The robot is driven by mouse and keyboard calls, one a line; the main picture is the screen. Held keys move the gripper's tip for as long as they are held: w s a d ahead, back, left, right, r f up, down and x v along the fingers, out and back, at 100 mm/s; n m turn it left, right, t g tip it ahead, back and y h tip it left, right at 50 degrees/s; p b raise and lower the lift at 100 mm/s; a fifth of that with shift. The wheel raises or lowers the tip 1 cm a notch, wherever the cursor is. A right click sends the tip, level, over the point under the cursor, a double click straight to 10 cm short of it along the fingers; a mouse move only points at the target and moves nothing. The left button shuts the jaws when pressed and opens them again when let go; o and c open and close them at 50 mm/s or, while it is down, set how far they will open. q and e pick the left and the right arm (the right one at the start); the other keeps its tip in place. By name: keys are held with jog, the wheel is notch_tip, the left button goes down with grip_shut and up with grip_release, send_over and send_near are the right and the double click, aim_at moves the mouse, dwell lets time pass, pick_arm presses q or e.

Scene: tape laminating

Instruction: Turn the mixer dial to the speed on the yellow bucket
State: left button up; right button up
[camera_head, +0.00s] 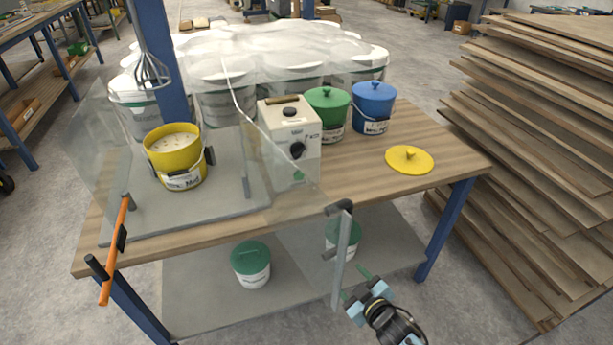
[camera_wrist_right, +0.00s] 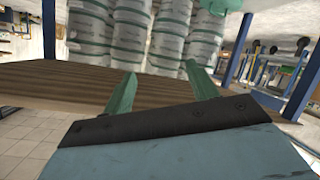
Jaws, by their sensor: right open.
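The yellow bucket (camera_head: 176,163) stands open on the left of the workbench, full of a pale mix. It has a white label with dark writing, too small to read surely. The mixer control box (camera_head: 291,150) is cream coloured and stands right of the bucket. A whisk (camera_head: 151,70) hangs above the bucket. My right gripper (camera_head: 355,283) is open and empty in front of the bench, below the tabletop and well away from the dial. Its green fingers also show in the right wrist view (camera_wrist_right: 163,92).
A clear guard (camera_head: 100,140) stands around the bucket, with an orange handle (camera_head: 114,250) in front. Green (camera_head: 327,113) and blue (camera_head: 373,106) buckets stand right of the box. A yellow lid (camera_head: 409,159) lies on the bench. Stacked boards (camera_head: 540,130) fill the right side.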

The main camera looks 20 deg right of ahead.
jog(key=w+a+r+n+t+y+b, duration=0.15)
jog(key=w+r+t+b, duration=0.35)
jog(key=r, duration=0.6)
jog(key=n+t+y, duration=0.2)
jog(key=n+y, duration=0.1)
jog(key=n, duration=0.1)
send_near(299, 151)
pick_arm(q)
notch_tip(299, 151, up, 17)
jog(key=w+d+t+b, duration=0.1)
jog(key=w+d+b, duration=0.1)
jog(key=shift+d+f, duration=0.2)
pick_arm(e)
jog(key=shift+f+x, duration=0.2)
jog(key=shift+x, duration=1.65)
jog(key=shift+f+x, duration=0.15)
jog(key=shift+x, duration=1.7)
jog(key=shift+w+d, duration=0.15)
jog(key=shift+w, duration=0.05)
jog(key=c, duration=1)
